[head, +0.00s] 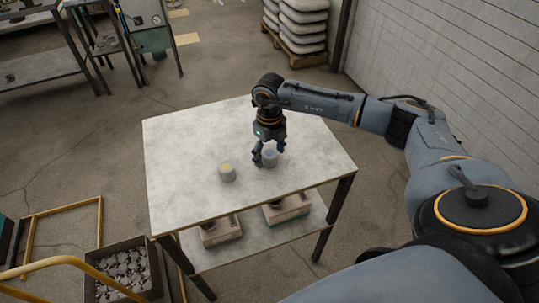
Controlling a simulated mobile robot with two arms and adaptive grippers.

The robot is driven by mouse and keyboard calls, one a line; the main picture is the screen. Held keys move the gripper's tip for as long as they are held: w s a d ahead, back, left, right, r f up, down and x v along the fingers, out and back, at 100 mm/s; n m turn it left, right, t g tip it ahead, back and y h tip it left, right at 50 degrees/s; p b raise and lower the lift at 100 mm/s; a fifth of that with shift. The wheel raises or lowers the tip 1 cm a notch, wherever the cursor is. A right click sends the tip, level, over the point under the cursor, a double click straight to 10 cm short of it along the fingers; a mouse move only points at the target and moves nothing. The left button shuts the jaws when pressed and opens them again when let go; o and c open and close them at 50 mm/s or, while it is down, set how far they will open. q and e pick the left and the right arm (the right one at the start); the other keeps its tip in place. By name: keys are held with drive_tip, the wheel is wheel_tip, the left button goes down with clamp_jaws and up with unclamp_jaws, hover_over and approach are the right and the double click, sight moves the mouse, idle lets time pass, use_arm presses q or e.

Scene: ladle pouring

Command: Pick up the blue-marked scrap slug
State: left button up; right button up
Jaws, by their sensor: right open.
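The blue-marked scrap slug (270,158) is a small grey cylinder with a blue mark on its top. It stands upright on the pale grey table (190,150). My right gripper (268,155) points down right at this slug, with fingers open on either side of it and partly covering it. Whether the fingers touch it I cannot tell. A second grey slug with a yellow-orange mark (227,172) stands on the table to the left, apart from the gripper. My left gripper is not in view.
The table's lower shelf holds two boxes (220,231) (287,208). A dark crate of metal scrap (124,272) and a yellow rail (62,262) stand at the lower left. Stacked sacks (302,25) lie at the back by the white wall. The table's left half is clear.

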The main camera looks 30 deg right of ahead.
drive_tip(key=shift+f, duration=0.35)
drive_tip(key=c, duration=1.4)
drive_tip(key=shift+c, duration=0.2)
drive_tip(key=shift+r, duration=0.15)
